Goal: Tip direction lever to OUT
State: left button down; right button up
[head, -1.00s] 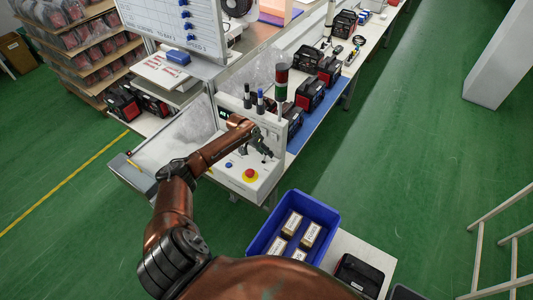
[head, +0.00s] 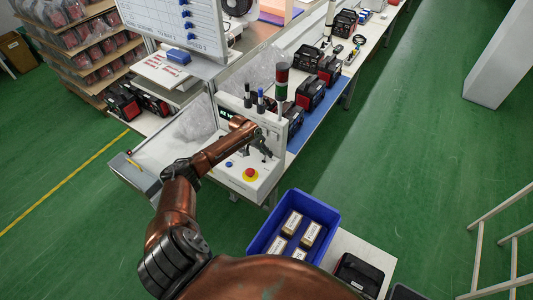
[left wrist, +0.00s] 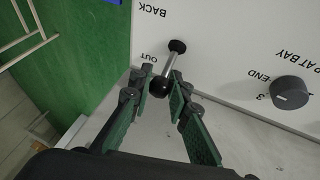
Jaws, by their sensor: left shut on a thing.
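The direction lever (left wrist: 169,63) is a short metal rod with black ends, standing out from a white panel in the left wrist view. Printed words BACK and OUT show upside down beside it; its near knob lies a little below OUT. My left gripper (left wrist: 158,80) has its green-padded fingers on either side of the near knob and is shut on the lever. In the head view my left gripper (head: 264,145) is at the white control box (head: 262,187). There the gripper partly hides the lever, and its exact tilt is hard to tell.
A black knob (left wrist: 289,92) sits on the panel near the lever. The box also carries a red emergency button (head: 250,174), a blue button (head: 229,164) and a signal tower (head: 281,85). A blue crate (head: 330,212) with several boxes stands in front.

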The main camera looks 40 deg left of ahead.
pick_arm(q)
jog(key=shift+s, duration=0.15)
jog(key=shift+s+r+t+p, duration=0.2)
jog(key=shift+s+t+p, duration=0.35)
jog(key=shift+t+p, duration=0.6)
jog(key=shift+s+d+m+t, duration=0.1)
jog(key=shift+s+m+t, duration=0.15)
jog(key=shift+t, duration=0.2)
jog(key=shift+s+t, duration=0.15)
jog(key=shift+t, duration=0.25)
jog(key=s+t+b, duration=0.1)
jog(key=t+b, duration=0.1)
jog(key=b, duration=0.2)
jog(key=m+t+b, duration=0.1)
jog(key=t+b, duration=0.1)
jog(key=b, duration=0.2)
jog(key=s+t+b, duration=0.1)
jog(key=t+b, duration=0.1)
jog(key=b, duration=0.1)
jog(key=shift+s+d+f+b, duration=0.15)
jog(key=shift+s+f+b, duration=0.15)
jog(key=shift+f+b, duration=0.1)
jog(key=shift+s+r+m+t+b, duration=0.25)
jog(key=shift+t+b, duration=0.25)
jog(key=shift+b, duration=0.65)
jog(key=c, duration=1.8)
grip_release()
